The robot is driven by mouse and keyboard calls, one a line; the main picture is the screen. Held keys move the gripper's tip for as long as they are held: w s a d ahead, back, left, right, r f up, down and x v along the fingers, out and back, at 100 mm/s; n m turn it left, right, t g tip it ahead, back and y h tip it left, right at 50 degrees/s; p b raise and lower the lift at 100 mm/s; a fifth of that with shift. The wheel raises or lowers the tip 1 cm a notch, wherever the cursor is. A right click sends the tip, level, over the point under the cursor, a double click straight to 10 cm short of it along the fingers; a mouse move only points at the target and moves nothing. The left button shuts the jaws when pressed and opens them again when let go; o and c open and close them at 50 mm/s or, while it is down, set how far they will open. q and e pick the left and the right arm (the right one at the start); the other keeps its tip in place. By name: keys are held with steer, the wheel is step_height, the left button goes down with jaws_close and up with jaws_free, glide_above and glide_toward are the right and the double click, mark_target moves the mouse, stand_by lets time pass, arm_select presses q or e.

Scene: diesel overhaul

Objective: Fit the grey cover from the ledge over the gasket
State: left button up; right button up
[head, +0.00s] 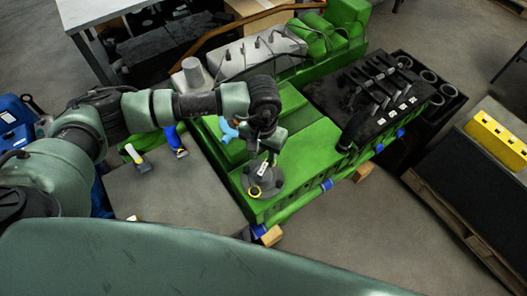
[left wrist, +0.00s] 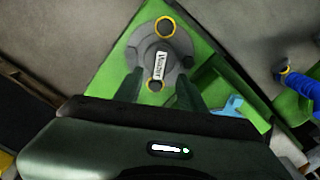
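The grey cover (head: 264,180) is a round dark-grey piece with a white label and yellow rings. It lies on the front corner of the green engine block (head: 310,160). In the left wrist view the cover (left wrist: 176,48) is straight ahead of my left gripper (left wrist: 159,78). My left gripper (head: 265,155) points down just above the cover. Its two fingers stand apart on either side of the cover's near part; I see no clear grip. I cannot make out a gasket; the cover and my gripper hide the surface below. My right gripper is not in view.
A light-blue part (head: 228,130) lies on the green block beside my gripper. A black engine part (head: 372,95) stands to the right. Open floor lies in front.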

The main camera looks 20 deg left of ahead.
mark_target(263, 169)
arm_select(q)
steer(key=f+b, duration=0.1)
steer(key=f, duration=0.2)
steer(key=shift+s+f, duration=0.2)
step_height(263, 169, down, 2)
steer(key=shift+w+f+b, duration=0.1)
steer(key=shift+b, duration=0.95)
steer(key=shift+f+b, duration=0.25)
steer(key=shift+b, duration=0.05)
steer(key=shift+f, duration=0.15)
jaws_close()
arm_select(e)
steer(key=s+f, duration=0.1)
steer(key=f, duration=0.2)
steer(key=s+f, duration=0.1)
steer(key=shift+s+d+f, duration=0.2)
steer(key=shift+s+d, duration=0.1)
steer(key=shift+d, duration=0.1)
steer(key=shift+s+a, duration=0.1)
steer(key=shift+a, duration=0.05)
